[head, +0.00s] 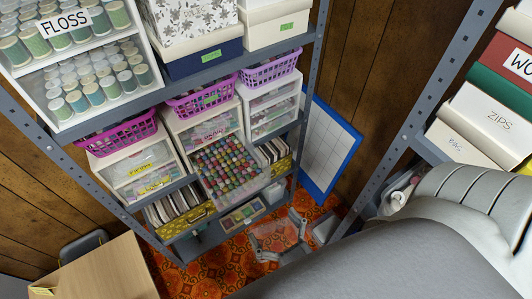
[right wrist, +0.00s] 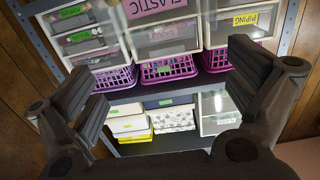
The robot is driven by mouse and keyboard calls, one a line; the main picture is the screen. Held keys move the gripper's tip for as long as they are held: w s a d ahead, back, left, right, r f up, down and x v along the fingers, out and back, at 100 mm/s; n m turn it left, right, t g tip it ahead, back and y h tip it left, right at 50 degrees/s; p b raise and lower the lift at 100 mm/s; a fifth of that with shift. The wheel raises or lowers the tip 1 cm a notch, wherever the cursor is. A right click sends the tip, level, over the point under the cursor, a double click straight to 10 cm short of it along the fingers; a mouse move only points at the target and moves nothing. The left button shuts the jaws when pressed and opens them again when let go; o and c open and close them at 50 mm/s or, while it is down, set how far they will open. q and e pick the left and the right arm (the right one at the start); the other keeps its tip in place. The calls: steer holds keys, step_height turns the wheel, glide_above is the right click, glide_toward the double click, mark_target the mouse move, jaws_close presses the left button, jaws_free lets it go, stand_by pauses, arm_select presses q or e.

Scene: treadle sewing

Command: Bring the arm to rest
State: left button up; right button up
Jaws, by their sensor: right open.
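My right gripper (head: 279,236) shows low in the middle of the head view, in front of the shelving and over the orange patterned carpet. Its two fingers are apart and nothing is between them. In the right wrist view the same gripper (right wrist: 172,98) is wide open and empty, with a dark finger at each side and the shelf rack beyond. Large grey parts of my own body fill the lower right of the head view. My left gripper is not in view.
A metal shelf rack (head: 55,148) holds drawer units, purple baskets (head: 203,100) and boxes. A drawer of colourful spools (head: 238,172) stands pulled out above my right gripper. A blue-framed board (head: 329,150) leans at the wall. A wooden table (head: 105,272) is at lower left.

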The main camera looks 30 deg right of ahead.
stand_by(0.5)
steer(key=s+f+n+g+y+b, duration=0.1)
steer(key=s+f+g, duration=0.25)
steer(key=f, duration=0.85)
steer(key=s+f+n+g+y+b, duration=0.15)
steer(key=f+g, duration=0.25)
steer(key=f, duration=0.9)
steer(key=s+d+f+g+h, duration=0.1)
steer(key=s+f+g, duration=0.3)
steer(key=s+f, duration=0.4)
steer(key=s+d+f+g+h+b, duration=0.1)
steer(key=s+d+f+g, duration=0.3)
steer(key=s+f, duration=0.4)
steer(key=shift+s+d+f+g+h, duration=0.2)
steer(key=shift+s+f+g+h, duration=0.15)
steer(key=shift+s+g+h, duration=0.35)
